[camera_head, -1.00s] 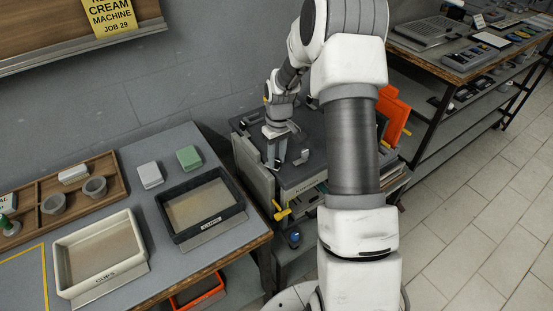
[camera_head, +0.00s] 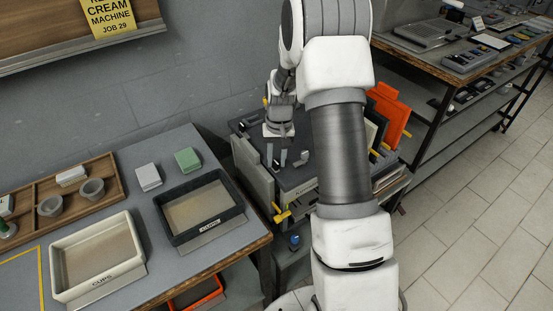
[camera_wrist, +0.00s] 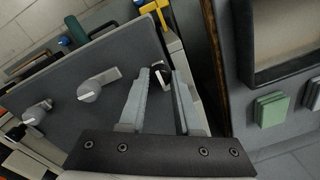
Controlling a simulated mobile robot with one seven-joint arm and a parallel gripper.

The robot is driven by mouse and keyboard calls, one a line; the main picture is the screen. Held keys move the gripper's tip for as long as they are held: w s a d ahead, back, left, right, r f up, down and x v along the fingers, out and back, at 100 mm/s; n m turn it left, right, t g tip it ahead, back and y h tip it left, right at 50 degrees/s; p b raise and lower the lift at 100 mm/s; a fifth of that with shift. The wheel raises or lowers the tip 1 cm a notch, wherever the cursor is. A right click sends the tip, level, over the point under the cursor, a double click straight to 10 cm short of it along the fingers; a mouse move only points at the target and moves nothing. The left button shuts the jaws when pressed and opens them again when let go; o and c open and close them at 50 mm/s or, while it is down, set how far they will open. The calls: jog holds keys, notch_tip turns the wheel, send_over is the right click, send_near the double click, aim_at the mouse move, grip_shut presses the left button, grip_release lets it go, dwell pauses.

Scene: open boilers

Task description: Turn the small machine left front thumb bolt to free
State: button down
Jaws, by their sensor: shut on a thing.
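The small grey machine (camera_head: 305,172) stands low between the table and the shelving. In the wrist view its grey top panel (camera_wrist: 110,55) carries two grey thumb bolts with lever-like wings: a middle one (camera_wrist: 95,88) and a far-left one (camera_wrist: 35,116). A dark thumb bolt with a pale top (camera_wrist: 160,73) sits near the panel's right edge. My gripper (camera_wrist: 168,74) has its two grey fingers closed on this dark bolt, one on each side. In the head view my gripper (camera_head: 277,158) points down at the machine's left front corner; the bolt is hard to make out there.
A yellow handle (camera_head: 282,215) and a blue knob (camera_head: 294,241) are at the machine's front. A black tray (camera_head: 240,208), a cream tray (camera_head: 138,262) and a green block (camera_head: 188,158) are on the table at left. Orange panels (camera_head: 390,115) stand at the machine's right.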

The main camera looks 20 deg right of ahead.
aim_at(279, 162)
dwell(0.3)
jog(key=c, duration=0.6)
grip_release()
jog(key=shift+r, duration=0.15)
notch_tip(279, 162, up, 17)
jog(key=p, duration=0.1)
jog(key=shift+d, duration=0.35)
jog(key=shift+s+r, duration=0.1)
jog(key=shift+r, duration=0.05)
